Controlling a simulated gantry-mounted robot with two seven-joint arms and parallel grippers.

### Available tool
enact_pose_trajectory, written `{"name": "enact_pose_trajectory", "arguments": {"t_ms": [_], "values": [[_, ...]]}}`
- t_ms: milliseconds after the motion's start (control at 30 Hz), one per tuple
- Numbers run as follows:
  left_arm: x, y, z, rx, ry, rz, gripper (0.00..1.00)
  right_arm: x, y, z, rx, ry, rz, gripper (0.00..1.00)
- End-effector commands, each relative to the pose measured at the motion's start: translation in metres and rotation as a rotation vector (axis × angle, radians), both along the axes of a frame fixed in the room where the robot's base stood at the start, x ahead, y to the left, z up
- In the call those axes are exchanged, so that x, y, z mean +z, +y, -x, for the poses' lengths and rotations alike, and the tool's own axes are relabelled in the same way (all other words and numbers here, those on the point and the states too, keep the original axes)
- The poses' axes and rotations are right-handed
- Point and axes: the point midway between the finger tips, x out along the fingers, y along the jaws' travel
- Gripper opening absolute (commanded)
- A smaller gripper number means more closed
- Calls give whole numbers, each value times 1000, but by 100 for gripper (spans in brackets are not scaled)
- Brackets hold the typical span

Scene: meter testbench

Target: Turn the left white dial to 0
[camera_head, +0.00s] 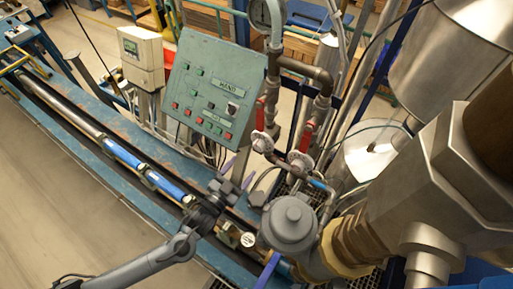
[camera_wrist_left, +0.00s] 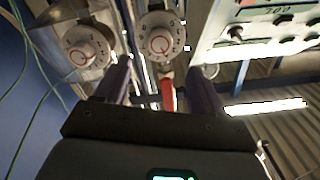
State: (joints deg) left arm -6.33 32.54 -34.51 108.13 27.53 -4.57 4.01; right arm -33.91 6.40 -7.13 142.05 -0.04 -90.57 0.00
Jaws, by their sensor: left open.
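The left white dial (camera_head: 262,142) sits on the left pipe, below a red handle. In the left wrist view this dial (camera_wrist_left: 161,37) is at top centre, with numbers around its rim and a red ring mark at its middle. A second white dial (camera_head: 300,161) is to its right in the head view; in the left wrist view this other dial (camera_wrist_left: 88,47) is at upper left. My left gripper (camera_head: 238,173) is open and empty, short of the left dial and apart from it. Its fingers (camera_wrist_left: 161,88) point towards that dial. My right gripper is not in view.
A green control panel (camera_head: 208,88) with buttons stands left of the pipes. Red handles (camera_head: 260,114) are above the dials. A round grey metal housing (camera_head: 291,222) is right of my gripper. Blue tubes (camera_head: 122,153) lie along the bench at left.

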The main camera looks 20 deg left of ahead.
Motion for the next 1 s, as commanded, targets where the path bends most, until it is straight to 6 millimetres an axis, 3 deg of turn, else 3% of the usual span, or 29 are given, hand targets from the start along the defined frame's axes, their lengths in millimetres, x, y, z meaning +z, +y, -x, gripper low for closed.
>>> {"name": "enact_pose_trajectory", "arguments": {"t_ms": [300, 500, 1000], "values": [[4, -11, -52, 1, 0, 1, 69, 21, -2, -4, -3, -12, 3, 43], [2, -15, -75, 1, -1, 1, 69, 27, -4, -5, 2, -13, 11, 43], [0, -18, -86, 0, 1, 1, 69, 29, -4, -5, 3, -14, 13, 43]]}}
